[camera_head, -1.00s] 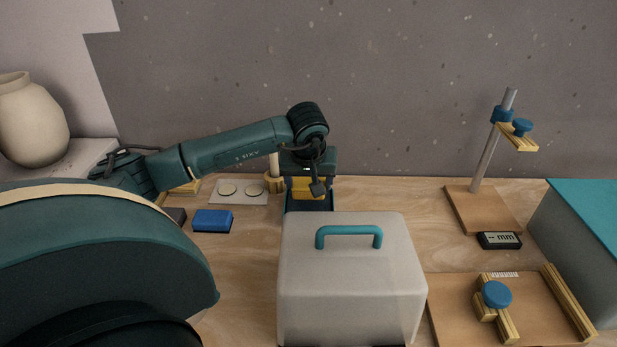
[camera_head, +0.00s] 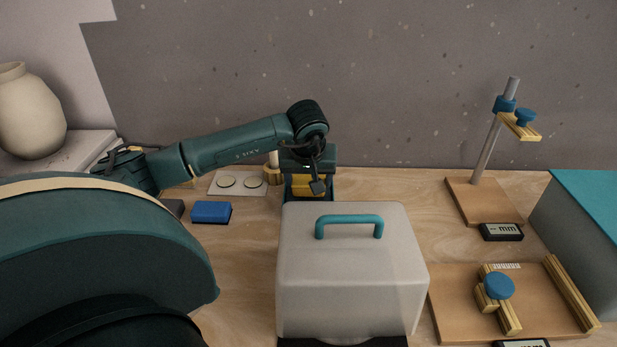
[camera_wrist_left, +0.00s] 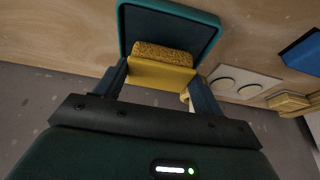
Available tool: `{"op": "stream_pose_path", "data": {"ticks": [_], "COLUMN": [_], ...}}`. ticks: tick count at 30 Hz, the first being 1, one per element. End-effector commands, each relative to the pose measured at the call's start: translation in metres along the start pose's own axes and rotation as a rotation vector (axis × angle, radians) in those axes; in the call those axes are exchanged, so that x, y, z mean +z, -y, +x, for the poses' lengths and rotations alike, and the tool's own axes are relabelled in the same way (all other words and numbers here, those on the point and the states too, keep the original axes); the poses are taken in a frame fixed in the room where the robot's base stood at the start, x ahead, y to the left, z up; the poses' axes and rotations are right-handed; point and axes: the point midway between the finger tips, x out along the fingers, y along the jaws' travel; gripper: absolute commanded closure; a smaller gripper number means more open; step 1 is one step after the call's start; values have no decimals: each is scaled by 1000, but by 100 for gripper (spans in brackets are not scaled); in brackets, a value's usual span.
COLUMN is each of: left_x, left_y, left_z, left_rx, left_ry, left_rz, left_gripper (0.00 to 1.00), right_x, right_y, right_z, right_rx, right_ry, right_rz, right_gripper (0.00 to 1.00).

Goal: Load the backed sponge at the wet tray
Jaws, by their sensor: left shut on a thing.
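The backed sponge is a rough yellow sponge (camera_wrist_left: 162,53) on a smooth yellow backing (camera_wrist_left: 160,74). My left gripper (camera_wrist_left: 158,82) is shut on the backing, one finger at each side. In the head view my left gripper (camera_head: 309,176) points down behind the clear box, with the yellow backing (camera_head: 308,186) between its fingers. The wet tray (camera_wrist_left: 208,44), dark inside with a teal rim, lies under the sponge; its front is hidden by the box in the head view. I cannot tell whether the sponge touches the tray floor. My right gripper is not in view.
A clear box with a teal handle (camera_head: 349,222) stands just in front of the tray. A blue block (camera_head: 211,212) and a pale plate with two discs (camera_head: 226,190) lie left. A post stand (camera_head: 489,148) and a board with blue knob (camera_head: 499,286) are right.

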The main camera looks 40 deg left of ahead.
Motion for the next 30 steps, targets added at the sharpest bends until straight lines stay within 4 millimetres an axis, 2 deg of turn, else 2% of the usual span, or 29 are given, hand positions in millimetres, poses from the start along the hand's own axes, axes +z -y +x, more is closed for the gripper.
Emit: {"op": "stream_pose_path", "data": {"ticks": [30], "left_x": [3], "left_y": [0], "left_z": [8], "left_rx": [-1], "left_ry": [0], "left_rz": [0], "left_gripper": [49], "right_x": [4], "right_y": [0], "right_z": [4], "right_rx": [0], "right_ry": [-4], "right_rz": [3], "right_gripper": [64]}}
